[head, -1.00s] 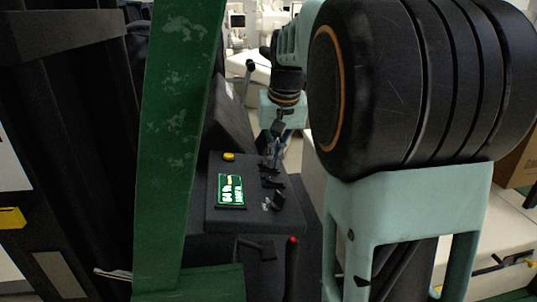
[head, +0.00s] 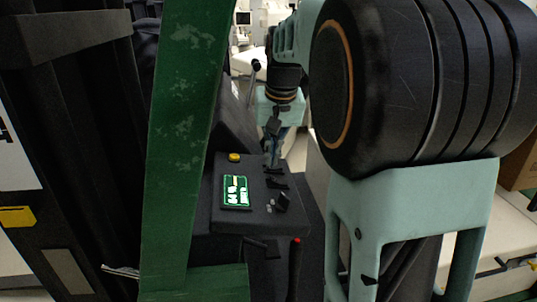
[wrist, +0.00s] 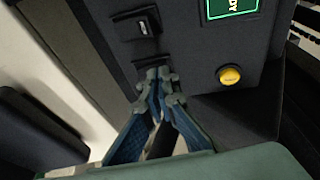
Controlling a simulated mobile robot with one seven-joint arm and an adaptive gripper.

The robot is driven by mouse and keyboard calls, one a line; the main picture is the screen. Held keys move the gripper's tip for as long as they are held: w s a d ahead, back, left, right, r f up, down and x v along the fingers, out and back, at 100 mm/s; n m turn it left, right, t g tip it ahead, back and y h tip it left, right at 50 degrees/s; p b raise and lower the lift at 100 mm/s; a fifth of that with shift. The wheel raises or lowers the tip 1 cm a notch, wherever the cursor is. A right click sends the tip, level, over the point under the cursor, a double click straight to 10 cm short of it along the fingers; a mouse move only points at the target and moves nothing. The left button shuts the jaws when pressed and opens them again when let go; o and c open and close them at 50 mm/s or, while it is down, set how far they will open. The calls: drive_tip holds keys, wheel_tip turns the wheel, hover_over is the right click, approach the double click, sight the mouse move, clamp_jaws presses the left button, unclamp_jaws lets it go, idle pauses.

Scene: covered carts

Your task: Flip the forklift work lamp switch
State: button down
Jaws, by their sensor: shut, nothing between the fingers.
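The forklift's dark control panel (head: 250,217) has a column of black switches along its right side. Another is the middle switch (head: 278,183). My gripper (head: 272,161) is shut and empty at the far end of this column. In the wrist view my fingertips (wrist: 158,76) are together, at or just over a black switch that they partly hide. I cannot tell whether they touch it. The switch labels are too small to read.
A green display (head: 236,191) and a yellow button (head: 235,157) sit on the panel's left side. A green post (head: 182,130) rises left of the panel. A red-tipped lever (head: 296,258) stands below the panel's near edge. A brown box (head: 519,163) is at far right.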

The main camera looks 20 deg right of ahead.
drive_tip(key=w+a+p+v, duration=0.1)
drive_tip(key=v, duration=1.2)
drive_tip(key=shift+p, duration=0.4)
